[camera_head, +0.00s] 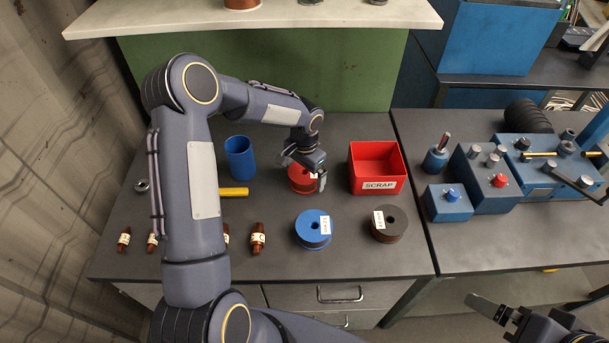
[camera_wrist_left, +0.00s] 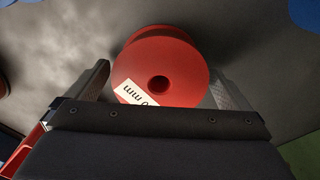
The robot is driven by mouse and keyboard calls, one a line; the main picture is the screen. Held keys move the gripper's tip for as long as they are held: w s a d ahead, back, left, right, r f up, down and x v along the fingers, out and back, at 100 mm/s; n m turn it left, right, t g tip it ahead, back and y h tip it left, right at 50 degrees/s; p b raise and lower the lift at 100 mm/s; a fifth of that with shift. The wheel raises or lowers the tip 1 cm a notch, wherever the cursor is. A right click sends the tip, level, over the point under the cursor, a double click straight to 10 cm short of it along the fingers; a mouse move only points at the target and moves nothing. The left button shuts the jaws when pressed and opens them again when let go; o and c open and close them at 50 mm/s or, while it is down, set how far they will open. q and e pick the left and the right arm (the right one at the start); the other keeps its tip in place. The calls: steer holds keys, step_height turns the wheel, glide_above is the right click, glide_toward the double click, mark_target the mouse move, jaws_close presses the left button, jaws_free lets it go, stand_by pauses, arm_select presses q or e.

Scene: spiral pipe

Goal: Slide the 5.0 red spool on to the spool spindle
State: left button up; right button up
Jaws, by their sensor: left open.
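The red spool (camera_head: 298,183) stands on the dark bench, left of the red scrap bin. My left gripper (camera_head: 311,171) is over it and partly covers it. In the left wrist view the red spool (camera_wrist_left: 182,72) shows its round face, dark centre hole and white label ending in "0 mm". The open fingers lie on either side of it; contact cannot be told.
The red SCRAP bin (camera_head: 378,184) is right of the spool. A blue spool (camera_head: 313,229) and a dark spool (camera_head: 390,224) stand in front. A blue cup (camera_head: 240,158) is to the left. Blue machine blocks (camera_head: 484,179) fill much of the right bench.

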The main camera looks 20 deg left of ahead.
arm_select(q)
steer(key=c, duration=1.4)
steer(key=shift+c, duration=0.9)
steer(key=shift+r, duration=0.15)
